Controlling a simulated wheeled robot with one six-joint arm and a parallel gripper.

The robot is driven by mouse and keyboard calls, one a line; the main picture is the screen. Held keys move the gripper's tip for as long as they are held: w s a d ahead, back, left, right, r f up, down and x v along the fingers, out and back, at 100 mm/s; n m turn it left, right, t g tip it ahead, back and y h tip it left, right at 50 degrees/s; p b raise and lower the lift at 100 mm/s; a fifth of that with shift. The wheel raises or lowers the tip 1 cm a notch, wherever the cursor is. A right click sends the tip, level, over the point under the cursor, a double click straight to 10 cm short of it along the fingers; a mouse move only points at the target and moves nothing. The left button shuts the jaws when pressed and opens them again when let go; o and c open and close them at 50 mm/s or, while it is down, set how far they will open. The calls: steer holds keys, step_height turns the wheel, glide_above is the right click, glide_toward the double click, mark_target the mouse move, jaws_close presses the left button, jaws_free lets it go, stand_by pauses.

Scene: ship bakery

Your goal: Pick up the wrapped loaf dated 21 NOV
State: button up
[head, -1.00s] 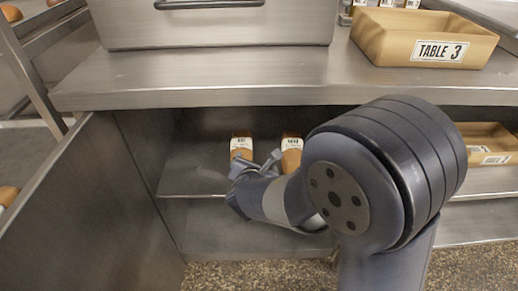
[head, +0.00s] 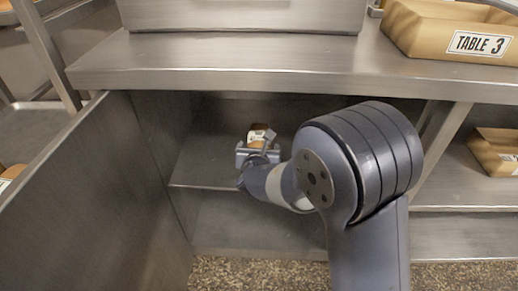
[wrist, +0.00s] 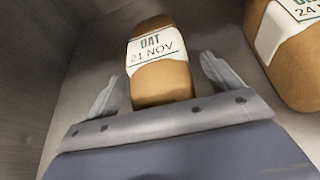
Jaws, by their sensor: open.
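The wrapped loaf dated 21 NOV (wrist: 162,82) is brown with a white band reading OAT. In the wrist view it lies between the two spread fingers of my gripper (wrist: 158,68), its near end close to the palm. I see gaps between the loaf and both fingers. In the head view a loaf (head: 257,142) shows just beyond my gripper (head: 258,150) on the cabinet shelf, partly hidden by it; its label is too small to read there.
A second loaf (wrist: 300,65), its label starting 24, lies close to the right finger. The cabinet's left wall and open door (head: 80,190) flank the arm. The counter (head: 250,68) overhangs the shelf (head: 205,172). A TABLE 3 tray (head: 425,35) stands above.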

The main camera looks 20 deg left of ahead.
steer(key=shift+x, duration=0.9)
steer(key=shift+c, duration=0.3)
steer(key=shift+r, duration=0.1)
steer(key=c, duration=1.1)
steer(key=shift+c, duration=0.2)
